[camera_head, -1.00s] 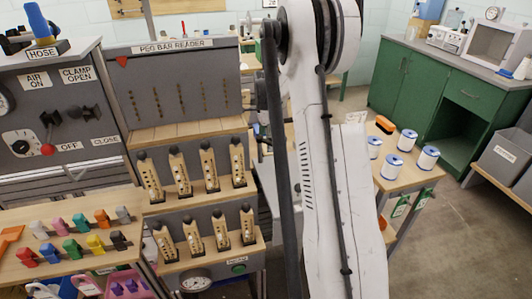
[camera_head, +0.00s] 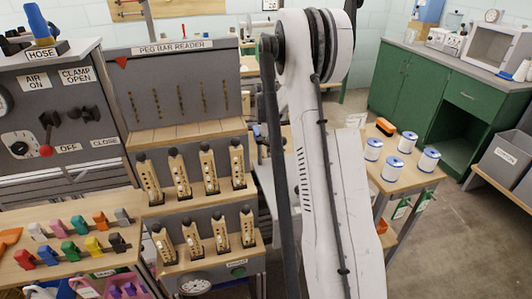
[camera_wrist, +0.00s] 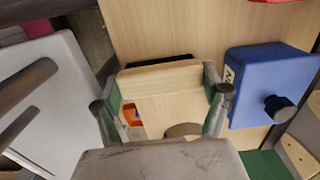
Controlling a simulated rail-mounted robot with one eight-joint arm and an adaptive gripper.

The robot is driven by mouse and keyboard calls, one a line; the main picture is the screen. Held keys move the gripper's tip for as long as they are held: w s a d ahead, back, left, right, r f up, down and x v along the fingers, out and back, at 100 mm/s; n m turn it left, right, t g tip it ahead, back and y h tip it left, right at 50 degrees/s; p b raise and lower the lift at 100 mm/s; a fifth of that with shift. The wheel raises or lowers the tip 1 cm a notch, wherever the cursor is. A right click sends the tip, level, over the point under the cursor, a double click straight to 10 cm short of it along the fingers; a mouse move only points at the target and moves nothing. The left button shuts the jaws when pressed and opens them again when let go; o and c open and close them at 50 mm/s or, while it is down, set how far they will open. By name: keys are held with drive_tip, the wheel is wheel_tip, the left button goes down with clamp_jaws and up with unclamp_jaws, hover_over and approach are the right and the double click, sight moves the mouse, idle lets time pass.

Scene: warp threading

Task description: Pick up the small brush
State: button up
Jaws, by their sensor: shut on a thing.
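In the wrist view a pale wooden block with a dark strip along its far edge, which looks like the small brush (camera_wrist: 160,78), lies between the fingers of my gripper (camera_wrist: 160,84). The green-lined fingers press on its left and right ends, and the gripper is shut on it. The dark strip, likely bristles, is mostly hidden behind the wood. Pale wooden surface shows beyond it; I cannot tell whether the brush touches that surface. In the head view my arm hides the gripper and this brush.
A blue box with a dark knob (camera_wrist: 268,85) stands close right of the gripper. A pale grey panel (camera_wrist: 50,95) is at left. In the head view, several white-and-blue spools (camera_head: 392,168) and an orange-and-black item (camera_head: 385,127) stand on the wooden table right of my arm.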

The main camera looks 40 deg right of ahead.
wheel_tip(320, 180, up, 10)
drive_tip(key=shift+p, duration=0.65)
